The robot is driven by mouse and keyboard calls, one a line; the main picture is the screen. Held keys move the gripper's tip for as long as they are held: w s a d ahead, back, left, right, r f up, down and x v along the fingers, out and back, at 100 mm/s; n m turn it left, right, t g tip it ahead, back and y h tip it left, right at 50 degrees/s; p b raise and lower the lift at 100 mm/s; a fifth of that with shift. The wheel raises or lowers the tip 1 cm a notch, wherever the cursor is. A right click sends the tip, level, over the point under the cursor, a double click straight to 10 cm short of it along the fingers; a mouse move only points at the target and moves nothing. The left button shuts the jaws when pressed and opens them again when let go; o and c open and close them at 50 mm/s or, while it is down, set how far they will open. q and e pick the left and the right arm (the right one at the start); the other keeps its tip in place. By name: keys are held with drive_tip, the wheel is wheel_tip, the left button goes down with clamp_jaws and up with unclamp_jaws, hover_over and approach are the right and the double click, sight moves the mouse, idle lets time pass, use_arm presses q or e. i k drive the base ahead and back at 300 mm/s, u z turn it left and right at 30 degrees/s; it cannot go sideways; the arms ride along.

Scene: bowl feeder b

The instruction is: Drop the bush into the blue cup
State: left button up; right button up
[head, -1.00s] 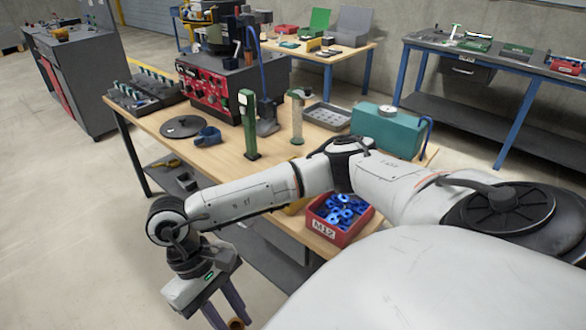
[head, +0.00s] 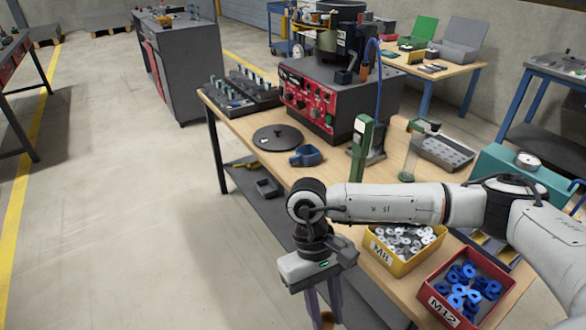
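The blue cup (head: 306,156) stands on the wooden table, just right of a black disc. My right gripper (head: 325,308) hangs fingers-down at the bottom of the view, in front of the table's near left side and well short of the cup. A small bronze-coloured bush (head: 327,320) shows between its fingertips, partly cut off by the picture's lower edge, and the fingers appear closed on it. My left gripper is not in view.
The black disc (head: 277,138) lies left of the cup. A green post (head: 361,150) stands to its right. A yellow bin of washers (head: 402,260) and a red bin of blue parts (head: 470,318) sit near the table's front edge. Open floor lies left.

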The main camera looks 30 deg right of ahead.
sight(306, 156)
drive_tip(key=i, duration=2.3)
drive_tip(key=z, duration=1.65)
